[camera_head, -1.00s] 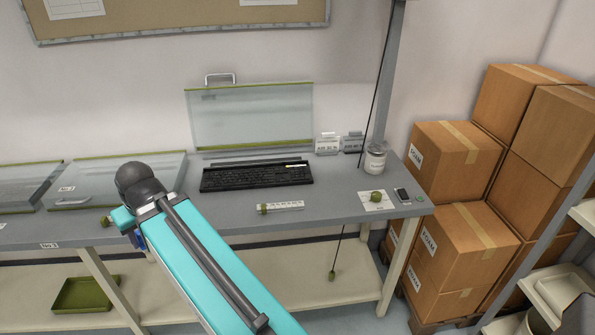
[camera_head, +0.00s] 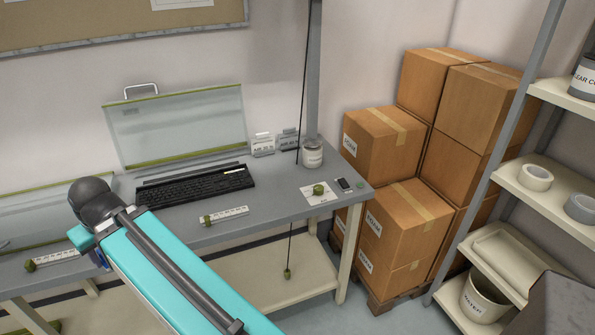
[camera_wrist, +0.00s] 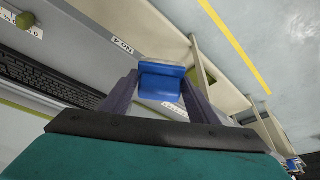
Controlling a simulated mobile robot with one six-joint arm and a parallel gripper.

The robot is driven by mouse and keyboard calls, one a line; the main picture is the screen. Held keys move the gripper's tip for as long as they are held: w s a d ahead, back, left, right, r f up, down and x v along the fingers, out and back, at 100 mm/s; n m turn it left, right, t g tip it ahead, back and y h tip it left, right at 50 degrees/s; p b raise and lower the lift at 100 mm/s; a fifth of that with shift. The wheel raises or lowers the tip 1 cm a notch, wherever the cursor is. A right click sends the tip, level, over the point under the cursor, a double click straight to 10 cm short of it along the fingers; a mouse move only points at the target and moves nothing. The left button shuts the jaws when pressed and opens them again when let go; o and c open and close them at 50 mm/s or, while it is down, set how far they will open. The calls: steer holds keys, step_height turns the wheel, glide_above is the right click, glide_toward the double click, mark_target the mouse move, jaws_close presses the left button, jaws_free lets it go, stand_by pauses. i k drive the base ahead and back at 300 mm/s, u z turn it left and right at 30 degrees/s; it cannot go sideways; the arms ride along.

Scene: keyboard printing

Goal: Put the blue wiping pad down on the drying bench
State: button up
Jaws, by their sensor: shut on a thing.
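In the wrist view, the blue wiping pad (camera_wrist: 162,86) sits between the fingertips of my gripper (camera_wrist: 160,78), which is shut on it. It has a pale layer along its far edge. In the head view, my teal arm hides most of the gripper and pad. A grey bench (camera_head: 268,202) runs along the wall beyond my arm. It bears a black keyboard (camera_head: 195,187) under a raised clear cover (camera_head: 176,128). I cannot tell whether this bench is the drying bench. The pad is held clear of any surface in the wrist view.
A white labelled strip (camera_head: 225,215), a card (camera_head: 317,196), a phone (camera_head: 344,184) and a pot (camera_head: 312,156) are on the bench. Cardboard boxes (camera_head: 385,145) stand to its right. A shelf rack (camera_head: 545,195) is at the far right. Floor shows between bench and rack.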

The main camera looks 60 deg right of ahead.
mark_target(294, 177)
steer(key=i, duration=1)
